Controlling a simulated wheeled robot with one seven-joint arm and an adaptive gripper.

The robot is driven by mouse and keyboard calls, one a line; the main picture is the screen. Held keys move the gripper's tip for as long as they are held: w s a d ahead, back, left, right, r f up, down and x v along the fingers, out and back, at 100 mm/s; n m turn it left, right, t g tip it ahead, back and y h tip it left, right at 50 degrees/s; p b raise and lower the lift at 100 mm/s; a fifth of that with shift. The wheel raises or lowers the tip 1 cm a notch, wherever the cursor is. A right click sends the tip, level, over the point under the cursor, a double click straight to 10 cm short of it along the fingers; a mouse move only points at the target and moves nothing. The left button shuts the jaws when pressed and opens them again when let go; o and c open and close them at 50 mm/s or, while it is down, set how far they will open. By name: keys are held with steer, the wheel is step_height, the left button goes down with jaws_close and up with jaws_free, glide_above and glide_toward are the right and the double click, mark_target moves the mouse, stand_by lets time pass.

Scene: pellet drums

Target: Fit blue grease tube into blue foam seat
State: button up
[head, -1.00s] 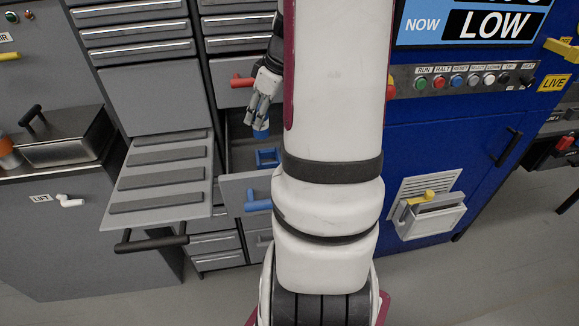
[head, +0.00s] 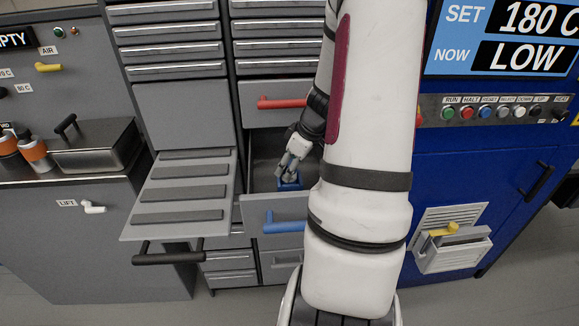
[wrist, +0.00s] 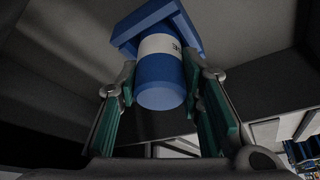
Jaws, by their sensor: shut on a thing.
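The blue grease tube (wrist: 162,78), with a white label band, is between the fingertips of my gripper (wrist: 160,85) in the wrist view. My gripper is shut on it. The blue foam seat (wrist: 130,27) shows behind the tube's far end, its edges on both sides of the tube. The tube's far end is hidden, so I cannot tell how deep it sits in the seat. In the head view my gripper (head: 287,170) points down into the open drawer, right over the seat (head: 290,187). The tube is barely visible there.
The open drawer (head: 276,212) has a blue handle (head: 285,226); a drawer with a red handle (head: 288,102) is above it. A grey ridged shelf (head: 180,190) juts out on the left. My arm hides the drawer's right side.

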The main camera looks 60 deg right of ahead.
steer(key=shift+f, duration=0.15)
steer(key=o, duration=1.2)
steer(key=v, duration=1.2)
steer(key=shift+r, duration=0.25)
